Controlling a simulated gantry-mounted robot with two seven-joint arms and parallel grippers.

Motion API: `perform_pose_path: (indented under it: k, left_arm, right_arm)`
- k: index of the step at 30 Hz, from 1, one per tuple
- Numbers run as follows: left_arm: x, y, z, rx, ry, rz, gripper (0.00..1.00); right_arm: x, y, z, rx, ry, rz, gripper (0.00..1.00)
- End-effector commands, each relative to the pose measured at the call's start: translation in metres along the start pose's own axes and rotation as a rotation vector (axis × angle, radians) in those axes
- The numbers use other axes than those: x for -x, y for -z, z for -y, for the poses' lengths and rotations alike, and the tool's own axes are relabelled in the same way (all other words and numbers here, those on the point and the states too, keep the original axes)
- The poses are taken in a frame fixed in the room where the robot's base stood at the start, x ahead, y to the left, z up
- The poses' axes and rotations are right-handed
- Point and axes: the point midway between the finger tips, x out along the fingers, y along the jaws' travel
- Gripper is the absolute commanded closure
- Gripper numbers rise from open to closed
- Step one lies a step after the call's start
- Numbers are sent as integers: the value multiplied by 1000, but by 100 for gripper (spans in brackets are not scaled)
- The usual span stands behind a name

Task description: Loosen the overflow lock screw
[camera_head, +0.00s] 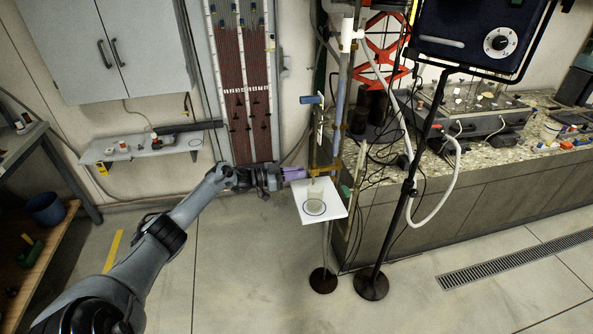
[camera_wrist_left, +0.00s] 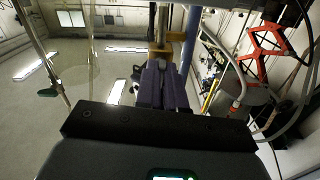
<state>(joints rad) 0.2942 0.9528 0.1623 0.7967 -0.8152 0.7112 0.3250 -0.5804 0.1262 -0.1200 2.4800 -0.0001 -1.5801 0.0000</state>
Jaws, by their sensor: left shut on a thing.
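My left gripper (camera_head: 302,173) reaches in from the left with its purple fingers at the brass fitting (camera_head: 325,169) on the upright overflow stand. In the left wrist view the purple fingers (camera_wrist_left: 160,68) are close together, with their tips at the brass fitting (camera_wrist_left: 160,47). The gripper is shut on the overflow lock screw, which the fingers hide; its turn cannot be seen. My right gripper is in neither view.
A white shelf (camera_head: 335,211) with a glass beaker (camera_head: 316,206) stands just below the gripper. A black lamp stand (camera_head: 398,222) and hanging hoses are to the right, before the stone-topped bench (camera_head: 470,153). Floor on the left is mostly clear.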

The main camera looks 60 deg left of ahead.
Motion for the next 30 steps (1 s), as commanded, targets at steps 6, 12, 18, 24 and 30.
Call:
perform_pose_path:
  k: [6,12,18,24,30]
  left_arm:
    - [0,1,0,100,1,-1,100]
    - [0,0,0,144,0,0,100]
    - [0,0,0,154,0,0,100]
    - [0,0,0,153,0,0,100]
    - [0,0,0,153,0,0,70]
  right_arm:
    - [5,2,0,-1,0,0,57]
    - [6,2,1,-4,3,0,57]
    - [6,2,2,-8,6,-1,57]
    - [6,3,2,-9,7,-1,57]
    - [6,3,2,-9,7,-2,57]
